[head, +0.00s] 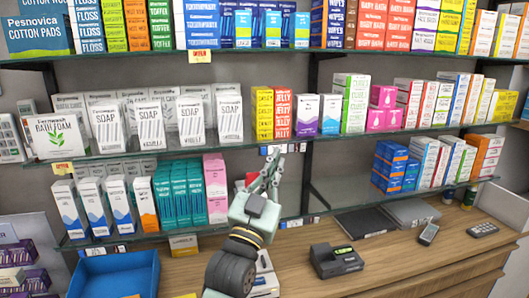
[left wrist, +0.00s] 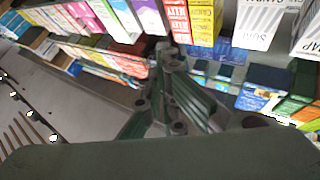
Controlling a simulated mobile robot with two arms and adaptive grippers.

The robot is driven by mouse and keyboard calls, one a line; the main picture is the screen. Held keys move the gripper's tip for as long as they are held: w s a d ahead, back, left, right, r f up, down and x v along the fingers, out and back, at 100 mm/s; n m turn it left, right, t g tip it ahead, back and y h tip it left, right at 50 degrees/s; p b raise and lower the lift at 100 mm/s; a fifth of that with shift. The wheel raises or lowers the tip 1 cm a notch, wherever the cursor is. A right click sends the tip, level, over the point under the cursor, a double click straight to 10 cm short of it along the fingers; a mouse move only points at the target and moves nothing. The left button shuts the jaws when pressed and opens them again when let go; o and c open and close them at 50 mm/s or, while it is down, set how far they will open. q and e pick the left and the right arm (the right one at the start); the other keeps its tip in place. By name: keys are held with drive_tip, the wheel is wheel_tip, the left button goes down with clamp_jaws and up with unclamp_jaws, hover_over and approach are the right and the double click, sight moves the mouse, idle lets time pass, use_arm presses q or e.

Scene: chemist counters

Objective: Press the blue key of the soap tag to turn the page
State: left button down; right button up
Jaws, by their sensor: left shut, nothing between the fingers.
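White SOAP boxes (head: 190,122) stand in rows on the middle shelf in the head view; they show upside down in the left wrist view (left wrist: 258,22). Small shelf-edge tags (head: 284,148) sit right of them, below the yellow and red boxes. Their print and any blue key are too small to make out, so I cannot tell which is the soap tag. My left gripper (head: 274,163) is shut and empty, fingertips pointing up just below these tags. Its closed fingers (left wrist: 174,68) also fill the middle of the left wrist view. Whether they touch a tag is unclear. My right gripper is not in view.
Below the shelves is a wooden counter (head: 390,262) with a card terminal (head: 335,260), a dark flat case (head: 366,222) and a blue tray (head: 115,275). Teal boxes (head: 180,193) and a pink box (head: 215,187) stand on the lower shelf left of my gripper.

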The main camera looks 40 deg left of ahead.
sight(266, 153)
use_arm(q)
drive_tip(key=shift+w, duration=0.1)
drive_tip(key=w+a, duration=0.2)
drive_tip(key=a, duration=0.1)
drive_tip(key=w+a+b, duration=0.1)
drive_tip(key=w+a, duration=0.2)
drive_tip(key=shift+w+a, duration=0.3)
drive_tip(key=shift+a, duration=0.05)
idle(0.9)
idle(0.4)
drive_tip(key=shift+w+a, duration=0.3)
drive_tip(key=shift+a, duration=0.05)
